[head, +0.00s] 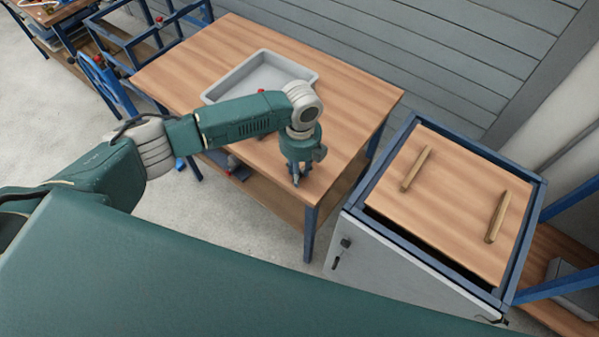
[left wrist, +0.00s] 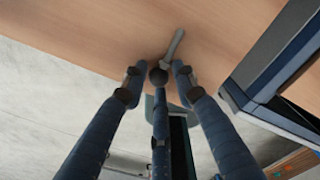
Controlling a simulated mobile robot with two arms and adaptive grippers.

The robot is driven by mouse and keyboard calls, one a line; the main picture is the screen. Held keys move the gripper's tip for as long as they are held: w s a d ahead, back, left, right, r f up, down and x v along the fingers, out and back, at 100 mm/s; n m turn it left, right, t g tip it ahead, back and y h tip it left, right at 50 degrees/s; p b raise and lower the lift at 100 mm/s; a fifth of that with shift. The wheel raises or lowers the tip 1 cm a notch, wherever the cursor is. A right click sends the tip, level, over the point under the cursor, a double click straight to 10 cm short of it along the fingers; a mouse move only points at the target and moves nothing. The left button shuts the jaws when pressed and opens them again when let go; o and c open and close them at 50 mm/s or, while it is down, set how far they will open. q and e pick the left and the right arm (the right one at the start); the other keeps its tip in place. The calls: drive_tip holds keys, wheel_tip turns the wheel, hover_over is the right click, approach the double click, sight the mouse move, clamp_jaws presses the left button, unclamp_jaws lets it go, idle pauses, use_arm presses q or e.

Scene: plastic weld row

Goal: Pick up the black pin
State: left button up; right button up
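A slim dark grey pin (left wrist: 173,46) lies on the wooden table top near its edge in the left wrist view. It looks like the black pin. My left gripper (head: 297,178) points down over the near right corner of the table in the head view, where I cannot make out the pin. In the left wrist view the fingers of my left gripper (left wrist: 158,72) are spread, with gaps between their tips. The pin's near end is close to the middle and right fingertips; I cannot tell whether they touch. My right gripper is not in view.
A grey tray (head: 309,75) sits on the wooden table (head: 358,93) behind my left arm. A blue-framed cabinet with a wooden top (head: 455,205) stands to the right, with two wooden bars on it. A blue rack (head: 137,38) stands at the back left.

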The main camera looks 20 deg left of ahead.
use_arm(q)
clamp_jaws()
